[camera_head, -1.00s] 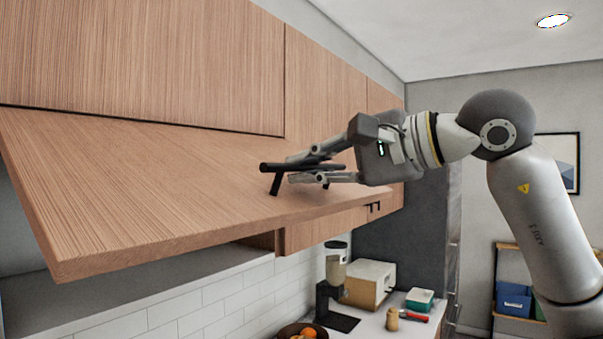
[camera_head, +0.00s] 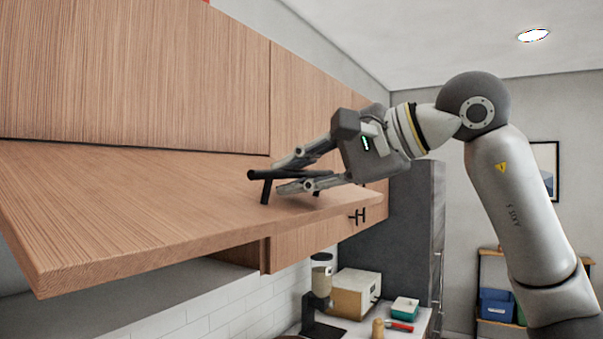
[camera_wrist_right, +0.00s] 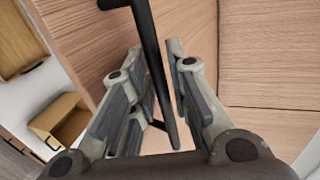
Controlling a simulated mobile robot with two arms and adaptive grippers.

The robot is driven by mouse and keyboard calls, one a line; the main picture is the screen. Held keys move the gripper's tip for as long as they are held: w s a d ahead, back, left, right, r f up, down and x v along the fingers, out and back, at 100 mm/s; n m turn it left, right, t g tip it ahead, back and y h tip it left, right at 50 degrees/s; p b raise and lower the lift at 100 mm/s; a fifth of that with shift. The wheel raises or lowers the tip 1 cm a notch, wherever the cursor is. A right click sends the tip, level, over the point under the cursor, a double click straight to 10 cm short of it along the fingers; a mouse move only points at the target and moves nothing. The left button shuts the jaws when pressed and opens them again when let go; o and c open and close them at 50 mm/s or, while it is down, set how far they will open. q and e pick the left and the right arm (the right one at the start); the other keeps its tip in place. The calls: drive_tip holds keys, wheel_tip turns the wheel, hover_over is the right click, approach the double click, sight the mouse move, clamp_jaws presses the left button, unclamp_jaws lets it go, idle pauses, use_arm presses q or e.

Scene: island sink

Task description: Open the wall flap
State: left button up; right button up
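The wall flap (camera_head: 130,195) is a wide wood-grain panel. It hangs partly open, swung outward and up from a hinge line below another wood panel. A black bar handle (camera_head: 258,175) sticks out from its face. My right gripper (camera_head: 277,177) has one finger on each side of this bar and is shut on it. In the right wrist view the handle (camera_wrist_right: 150,55) runs between the two fingers (camera_wrist_right: 157,55), close to both. My left gripper is not in view.
Closed wood cabinets (camera_head: 310,100) stand above and beside the flap. Below are a counter with a coffee grinder (camera_head: 320,285), a beige box (camera_head: 353,292) and a teal-and-white container (camera_head: 405,308). A tall dark unit (camera_head: 400,220) stands beyond. The room at right is open.

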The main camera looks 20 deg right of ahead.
drive_tip(key=shift+o, duration=0.9)
drive_tip(key=shift+w+a, duration=0.1)
drive_tip(key=v, duration=1.2)
